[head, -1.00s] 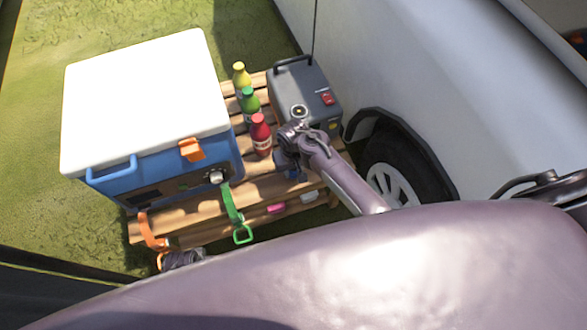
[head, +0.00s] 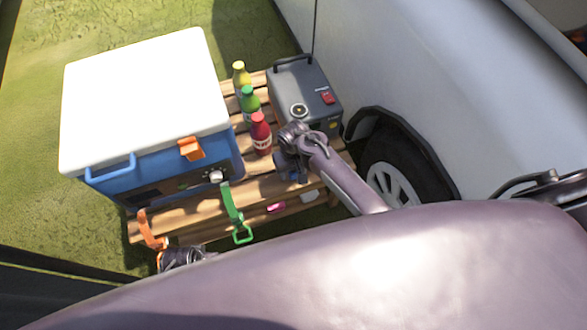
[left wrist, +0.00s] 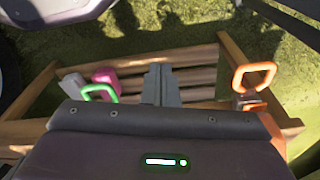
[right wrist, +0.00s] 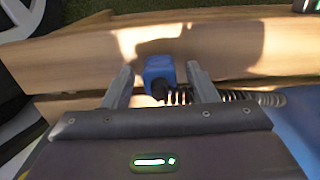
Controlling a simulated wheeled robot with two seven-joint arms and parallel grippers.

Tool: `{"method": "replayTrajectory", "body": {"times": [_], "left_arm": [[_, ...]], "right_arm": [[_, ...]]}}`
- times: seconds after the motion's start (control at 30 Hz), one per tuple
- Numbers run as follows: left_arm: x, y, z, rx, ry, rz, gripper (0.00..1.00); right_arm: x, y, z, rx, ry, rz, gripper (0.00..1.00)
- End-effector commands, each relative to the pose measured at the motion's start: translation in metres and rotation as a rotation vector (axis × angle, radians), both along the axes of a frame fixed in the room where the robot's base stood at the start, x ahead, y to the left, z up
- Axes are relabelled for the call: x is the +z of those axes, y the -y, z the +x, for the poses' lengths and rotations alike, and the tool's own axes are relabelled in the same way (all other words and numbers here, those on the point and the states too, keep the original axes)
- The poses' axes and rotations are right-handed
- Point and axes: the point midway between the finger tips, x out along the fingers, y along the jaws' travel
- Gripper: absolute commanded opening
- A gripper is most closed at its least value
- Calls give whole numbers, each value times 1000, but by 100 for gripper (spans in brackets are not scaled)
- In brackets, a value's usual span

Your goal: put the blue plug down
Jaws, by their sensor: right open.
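The blue plug (right wrist: 159,68) rests on a wooden slat in the right wrist view, with a coiled dark cable (right wrist: 235,97) running off to the right. My right gripper (right wrist: 158,72) is open, with one finger on each side of the plug and visible gaps to it. In the head view my right gripper (head: 286,163) is low over the front right of the pallet and mostly hides the plug. My left gripper (left wrist: 161,84) has its fingers together and holds nothing visible; in the head view my left arm's end (head: 182,257) shows at the pallet's front left.
A white-lidded blue cooler (head: 150,100) fills the pallet's left. Yellow, green and red bottles (head: 261,134) stand beside a grey power box (head: 305,92). Green (head: 232,208) and orange (head: 150,230) straps hang in front. A vehicle's wheel (head: 395,175) is close on the right.

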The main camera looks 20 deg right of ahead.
Motion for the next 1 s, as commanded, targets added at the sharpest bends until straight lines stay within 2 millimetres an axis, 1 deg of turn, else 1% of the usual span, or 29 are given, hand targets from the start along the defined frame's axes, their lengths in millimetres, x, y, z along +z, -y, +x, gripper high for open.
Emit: {"method": "replayTrajectory", "body": {"times": [0.17,0.23,0.37,0.5,0.7,0.83,1.0], "left_arm": [[0,0,-1,1,1,1,0],[-9,-3,-5,5,-1,4,0],[-28,-9,-11,15,3,8,0],[-50,-16,-21,25,13,13,0],[-74,-26,-37,37,26,21,0],[-79,-27,-44,36,24,21,0],[-82,-28,-48,35,23,21,0]], "right_arm": [[6,0,0,0,1,1,52],[13,0,0,0,1,0,52],[35,0,0,-1,1,1,52],[65,-1,1,-1,2,1,52],[106,0,0,-1,2,2,52],[122,-1,0,0,1,2,52],[131,0,0,0,-1,1,52]]}}
